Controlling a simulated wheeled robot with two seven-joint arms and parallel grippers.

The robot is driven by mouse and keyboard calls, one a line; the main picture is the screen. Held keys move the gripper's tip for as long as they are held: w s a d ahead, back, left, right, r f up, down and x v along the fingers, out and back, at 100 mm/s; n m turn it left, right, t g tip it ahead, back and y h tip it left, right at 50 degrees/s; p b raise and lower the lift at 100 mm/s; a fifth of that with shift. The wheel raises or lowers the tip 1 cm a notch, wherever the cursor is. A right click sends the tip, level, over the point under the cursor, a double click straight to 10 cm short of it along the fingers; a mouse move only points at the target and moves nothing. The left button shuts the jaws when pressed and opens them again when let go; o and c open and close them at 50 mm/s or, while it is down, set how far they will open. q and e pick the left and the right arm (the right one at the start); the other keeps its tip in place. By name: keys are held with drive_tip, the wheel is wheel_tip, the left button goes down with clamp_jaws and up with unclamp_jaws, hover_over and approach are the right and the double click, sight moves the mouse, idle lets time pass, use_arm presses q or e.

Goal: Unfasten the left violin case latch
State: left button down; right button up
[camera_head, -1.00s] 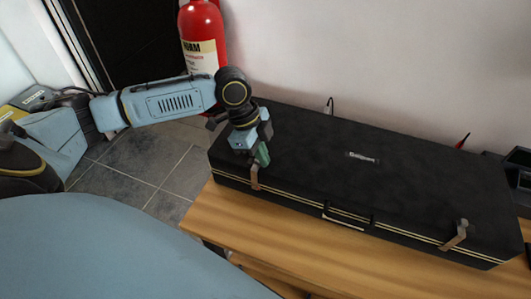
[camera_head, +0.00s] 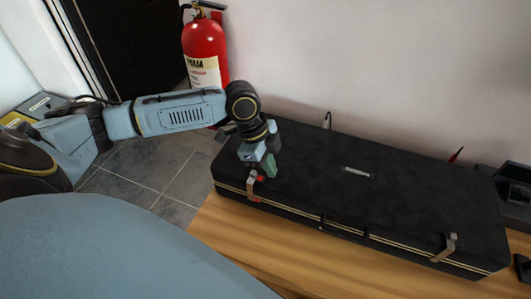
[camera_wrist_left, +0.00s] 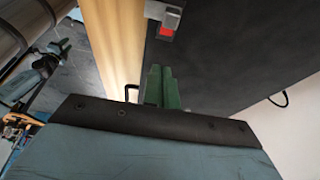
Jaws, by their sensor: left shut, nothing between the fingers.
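The black violin case (camera_head: 400,190) lies closed on the wooden table. Its left latch (camera_head: 252,188) is a small metal piece on the front edge, with red patches showing. The right latch (camera_head: 445,248) is grey, near the case's front right corner. My left gripper (camera_head: 270,169) is over the case lid, just right of and behind the left latch, with its green fingers shut and empty. In the left wrist view, the green fingers (camera_wrist_left: 161,88) are together against the dark case, apart from a grey latch with a red part (camera_wrist_left: 166,20).
A carry handle (camera_head: 343,228) sits on the case front between the latches. The wooden table (camera_head: 290,248) is bare in front of the case. A red fire extinguisher (camera_head: 205,50) stands behind my left arm. A dark object (camera_head: 515,190) stands at the right.

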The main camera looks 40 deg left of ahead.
sight(259, 179)
use_arm(q)
drive_tip(key=v, duration=0.7)
drive_tip(key=shift+a+r, duration=0.2)
drive_tip(key=shift+r, duration=0.1)
drive_tip(key=shift+s, duration=0.2)
